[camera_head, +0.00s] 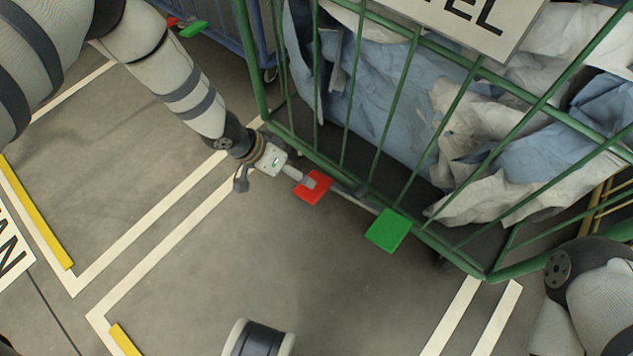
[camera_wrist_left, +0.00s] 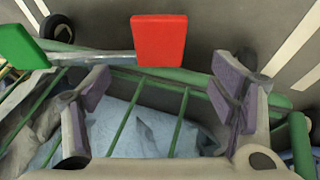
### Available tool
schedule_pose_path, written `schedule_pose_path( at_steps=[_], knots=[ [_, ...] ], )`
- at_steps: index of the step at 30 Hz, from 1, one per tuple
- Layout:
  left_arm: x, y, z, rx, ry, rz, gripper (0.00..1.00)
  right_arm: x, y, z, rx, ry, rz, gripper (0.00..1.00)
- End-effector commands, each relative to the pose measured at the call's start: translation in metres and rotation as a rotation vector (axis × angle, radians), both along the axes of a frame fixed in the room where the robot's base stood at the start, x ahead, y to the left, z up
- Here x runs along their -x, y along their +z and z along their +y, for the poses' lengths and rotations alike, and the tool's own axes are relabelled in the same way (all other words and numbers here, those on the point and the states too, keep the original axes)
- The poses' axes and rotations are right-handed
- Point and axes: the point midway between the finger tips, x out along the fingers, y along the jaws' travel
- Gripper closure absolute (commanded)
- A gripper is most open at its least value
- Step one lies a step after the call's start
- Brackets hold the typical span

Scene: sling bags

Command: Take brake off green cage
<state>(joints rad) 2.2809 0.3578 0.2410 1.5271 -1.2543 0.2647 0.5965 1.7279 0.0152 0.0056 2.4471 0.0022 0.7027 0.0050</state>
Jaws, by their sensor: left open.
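The green cage (camera_head: 375,150) stands at upper right in the head view, filled with blue and white bags. A red brake pedal (camera_head: 315,189) and a green brake pedal (camera_head: 388,231) sit on a bar along its lower edge. My left gripper (camera_head: 300,177) is at the red pedal, overlapping its upper left part in the head view. In the left wrist view the red pedal (camera_wrist_left: 158,40) is beyond the open fingers (camera_wrist_left: 163,92), between them in width, and the green pedal (camera_wrist_left: 20,46) is at far left. Whether a finger touches the red pedal cannot be told. My right gripper is out of view.
A blue cage (camera_head: 222,22) with its own red and green pedals stands at the top left. White and yellow lines mark the floor (camera_head: 215,265), which is clear in front of the green cage. A yellow frame (camera_head: 600,205) shows at the right edge.

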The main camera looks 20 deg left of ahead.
Motion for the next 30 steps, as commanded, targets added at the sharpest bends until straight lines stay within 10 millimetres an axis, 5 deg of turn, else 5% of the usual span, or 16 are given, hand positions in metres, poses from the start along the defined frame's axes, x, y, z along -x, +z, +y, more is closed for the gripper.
schedule_pose_path(
  at_steps=[3,9,20,30],
  knots=[
    [-0.006,-0.036,-0.013,-0.001,-0.002,0.008,0.22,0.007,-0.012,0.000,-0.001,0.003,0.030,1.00],
    [-0.016,-0.068,-0.029,0.002,0.000,0.007,0.22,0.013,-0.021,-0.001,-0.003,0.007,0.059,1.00],
    [-0.020,-0.073,-0.034,0.001,0.000,0.004,0.22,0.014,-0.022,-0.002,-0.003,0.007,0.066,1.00],
    [-0.020,-0.073,-0.034,0.001,0.000,0.004,0.92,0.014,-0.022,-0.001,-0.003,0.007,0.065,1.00]
  ],
)
